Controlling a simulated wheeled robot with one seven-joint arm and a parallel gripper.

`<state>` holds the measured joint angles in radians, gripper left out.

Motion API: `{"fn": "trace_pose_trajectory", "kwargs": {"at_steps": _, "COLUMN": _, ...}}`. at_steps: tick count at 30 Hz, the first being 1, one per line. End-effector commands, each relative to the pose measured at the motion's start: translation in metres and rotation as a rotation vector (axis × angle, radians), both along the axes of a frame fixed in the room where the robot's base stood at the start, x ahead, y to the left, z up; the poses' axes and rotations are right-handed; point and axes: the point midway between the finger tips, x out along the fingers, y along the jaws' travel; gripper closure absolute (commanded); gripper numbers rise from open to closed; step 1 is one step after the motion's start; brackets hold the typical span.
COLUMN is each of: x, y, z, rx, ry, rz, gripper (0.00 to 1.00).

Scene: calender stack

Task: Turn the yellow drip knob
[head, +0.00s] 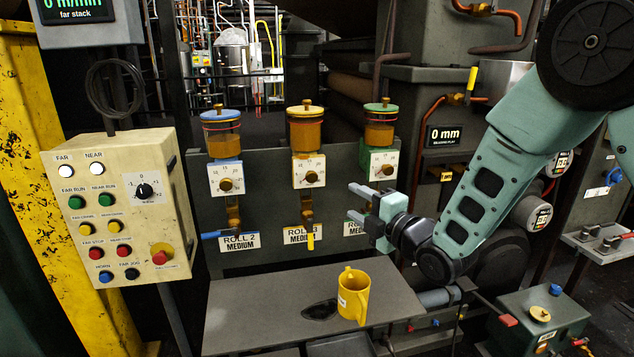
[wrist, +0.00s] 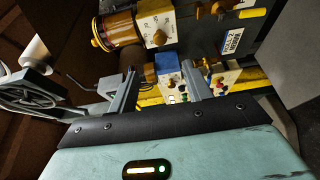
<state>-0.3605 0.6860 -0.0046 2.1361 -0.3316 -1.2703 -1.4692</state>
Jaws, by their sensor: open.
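The yellow-lidded oil cup (head: 304,130) is the middle one of three on the grey panel in the head view. Below it is a white dial plate with a brown-gold drip knob (head: 311,177). My gripper (head: 356,201) is open and empty, to the right of this knob and slightly lower, in front of the green unit's lower part. In the wrist view the fingers (wrist: 158,68) are spread apart. The yellow unit (wrist: 117,30) and its drip knob (wrist: 158,38) show there tipped sideways, above the fingers. Nothing touches the knob.
The blue-lidded cup (head: 221,132) is left, the green-lidded cup (head: 381,128) right, close to my arm. A yellow valve handle (head: 311,241) hangs below the middle unit. A yellow jug (head: 353,296) stands on the grey shelf (head: 245,300). A button box (head: 120,205) is farther left.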

Motion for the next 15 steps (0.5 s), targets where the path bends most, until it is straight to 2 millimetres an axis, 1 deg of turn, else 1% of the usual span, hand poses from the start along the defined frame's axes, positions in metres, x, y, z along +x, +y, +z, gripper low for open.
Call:
{"fn": "trace_pose_trajectory", "kwargs": {"at_steps": 2, "x": 0.011, "y": 0.010, "z": 0.002, "rx": 0.001, "ry": 0.000, "rz": 0.001, "gripper": 0.50}}
{"fn": "trace_pose_trajectory", "kwargs": {"at_steps": 15, "x": 0.082, "y": 0.067, "z": 0.002, "rx": 0.003, "ry": 0.003, "rz": 0.000, "gripper": 0.50}}
